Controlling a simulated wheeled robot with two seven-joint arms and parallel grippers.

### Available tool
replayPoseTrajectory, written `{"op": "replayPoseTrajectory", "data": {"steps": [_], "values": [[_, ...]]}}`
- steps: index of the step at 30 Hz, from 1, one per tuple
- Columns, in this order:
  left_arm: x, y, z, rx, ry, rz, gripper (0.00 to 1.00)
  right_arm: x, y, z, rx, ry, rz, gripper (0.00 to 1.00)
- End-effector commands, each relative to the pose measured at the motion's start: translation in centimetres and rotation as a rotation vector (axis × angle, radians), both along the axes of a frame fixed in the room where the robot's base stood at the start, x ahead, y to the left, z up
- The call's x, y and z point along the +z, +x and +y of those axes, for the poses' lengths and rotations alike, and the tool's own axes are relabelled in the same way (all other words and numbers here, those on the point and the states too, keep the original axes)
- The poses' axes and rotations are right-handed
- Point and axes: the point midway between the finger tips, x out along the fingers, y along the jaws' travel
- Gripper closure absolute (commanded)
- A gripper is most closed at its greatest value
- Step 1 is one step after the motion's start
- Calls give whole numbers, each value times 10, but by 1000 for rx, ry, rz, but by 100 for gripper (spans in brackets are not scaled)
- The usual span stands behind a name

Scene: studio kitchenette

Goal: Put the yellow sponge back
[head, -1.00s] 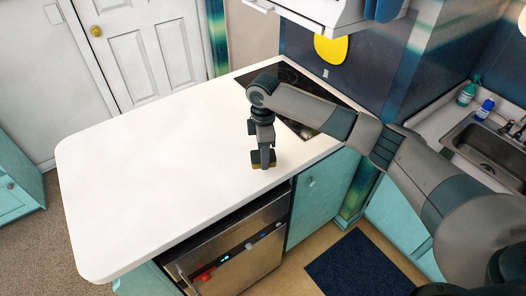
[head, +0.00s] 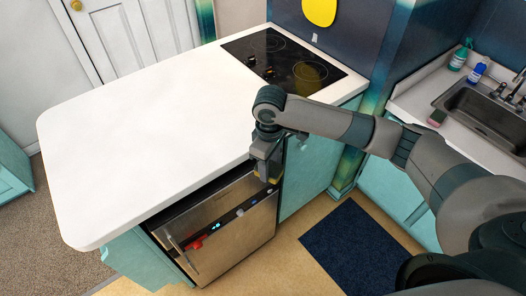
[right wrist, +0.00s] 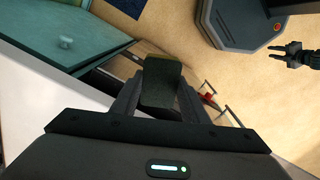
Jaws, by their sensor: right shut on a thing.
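My right gripper (head: 266,172) is shut on the yellow sponge (head: 272,180). It holds the sponge just past the front edge of the white counter, above the front of the oven-like appliance. In the right wrist view the sponge (right wrist: 160,85) looks dark and in shadow between the two fingers. My left gripper (right wrist: 275,56) shows small at the right edge of the right wrist view, its fingers apart and empty. It is not seen in the head view.
The white counter (head: 140,130) is bare up to the black cooktop (head: 285,62). At the right are a sink (head: 485,115), a small red-and-green block (head: 437,118), a green bottle (head: 460,55) and a blue bottle (head: 478,72). A dark mat (head: 350,245) lies on the floor.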

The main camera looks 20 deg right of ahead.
Motion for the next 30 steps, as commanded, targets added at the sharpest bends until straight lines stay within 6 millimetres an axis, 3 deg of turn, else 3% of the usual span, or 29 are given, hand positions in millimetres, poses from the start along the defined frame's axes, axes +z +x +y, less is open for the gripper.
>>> {"op": "replayPoseTrajectory", "data": {"steps": [1,6,15,21,30], "values": [[-15,0,0,0,0,1,69,-17,-14,-1,-62,0,1,77],[-38,0,0,0,0,0,69,-40,-57,-5,-303,3,-2,77],[-64,0,0,0,0,0,69,-63,-116,-9,-633,10,-2,77],[-68,0,0,0,0,0,69,-65,-129,-11,-714,12,-2,77],[-68,1,0,0,0,-1,69,-64,-130,-11,-721,13,-1,77]]}}
